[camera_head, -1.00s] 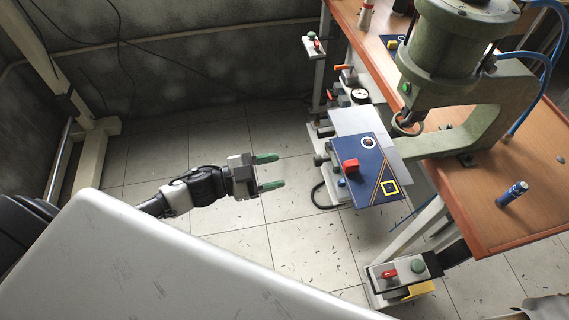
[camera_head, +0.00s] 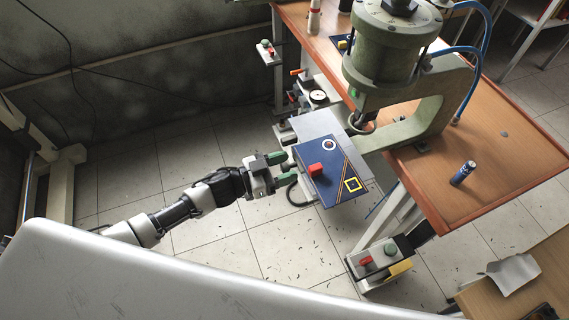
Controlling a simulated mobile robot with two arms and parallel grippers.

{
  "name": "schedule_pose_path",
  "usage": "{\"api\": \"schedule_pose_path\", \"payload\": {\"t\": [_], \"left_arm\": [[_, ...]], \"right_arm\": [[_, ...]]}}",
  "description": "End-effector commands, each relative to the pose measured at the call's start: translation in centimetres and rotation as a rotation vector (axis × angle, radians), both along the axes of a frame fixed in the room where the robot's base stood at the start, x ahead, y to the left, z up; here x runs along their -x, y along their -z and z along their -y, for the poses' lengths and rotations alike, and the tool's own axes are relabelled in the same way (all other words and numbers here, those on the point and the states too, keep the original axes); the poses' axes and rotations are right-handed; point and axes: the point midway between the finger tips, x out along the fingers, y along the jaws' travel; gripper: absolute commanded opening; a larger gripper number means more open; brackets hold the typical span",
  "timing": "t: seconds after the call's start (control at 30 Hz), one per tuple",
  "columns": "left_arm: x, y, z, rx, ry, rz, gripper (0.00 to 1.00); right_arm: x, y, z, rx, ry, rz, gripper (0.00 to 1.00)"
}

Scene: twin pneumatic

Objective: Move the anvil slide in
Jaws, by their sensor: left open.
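The anvil slide shows as a flat silver plate (camera_head: 318,125) under the green press (camera_head: 385,55), with a dark blue panel (camera_head: 330,178) at its near end. The panel carries a red block (camera_head: 316,170), a round white-ringed spot and a yellow square outline. My left gripper (camera_head: 287,168) is open at the left edge of the blue panel, its green fingertips pointing right. It covers the knob area at that edge, so I cannot tell whether it touches or surrounds a knob. My right gripper is not in view.
A gauge (camera_head: 318,97) and levers are behind the slide. Tiled floor lies open at left.

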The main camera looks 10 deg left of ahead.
Motion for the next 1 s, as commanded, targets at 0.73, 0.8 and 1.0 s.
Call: {"api": "schedule_pose_path", "payload": {"t": [0.73,0.8,1.0], "left_arm": [[-0.1,0.0,0.1,-0.001,0.000,0.001,0.00],[-0.2,0.0,0.3,-0.001,0.000,0.001,0.00],[-1.8,0.0,2.5,0.002,0.000,0.004,0.00]], "right_arm": [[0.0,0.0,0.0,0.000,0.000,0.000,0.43],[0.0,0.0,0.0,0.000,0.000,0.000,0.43],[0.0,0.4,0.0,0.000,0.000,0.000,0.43]]}}
